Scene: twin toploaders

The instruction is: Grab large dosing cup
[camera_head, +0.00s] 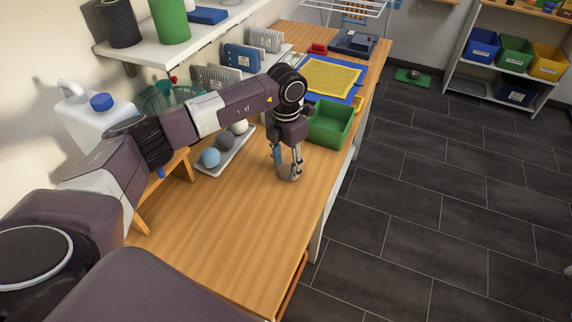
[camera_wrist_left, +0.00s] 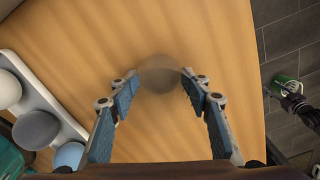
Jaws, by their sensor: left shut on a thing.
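The large dosing cup (camera_head: 290,172) is a small translucent, greyish cup over the wooden worktop near its right edge. My left gripper (camera_head: 288,158) points down and its fingers are shut on the cup. In the left wrist view the cup (camera_wrist_left: 160,75) looks faint and see-through between the two blue-padded fingertips (camera_wrist_left: 159,82). I cannot tell whether it touches the worktop. A dark part that looks like my right gripper (camera_wrist_left: 292,98) shows at the right edge of the left wrist view, by a green and white thing (camera_wrist_left: 284,90); its fingers are too small to read.
A white tray (camera_head: 203,171) with balls lies left of my gripper. A green bin (camera_head: 333,124) stands just behind it to the right. A white jug (camera_head: 90,120) and a shelf (camera_head: 150,55) line the wall side. The near worktop (camera_head: 225,235) is clear.

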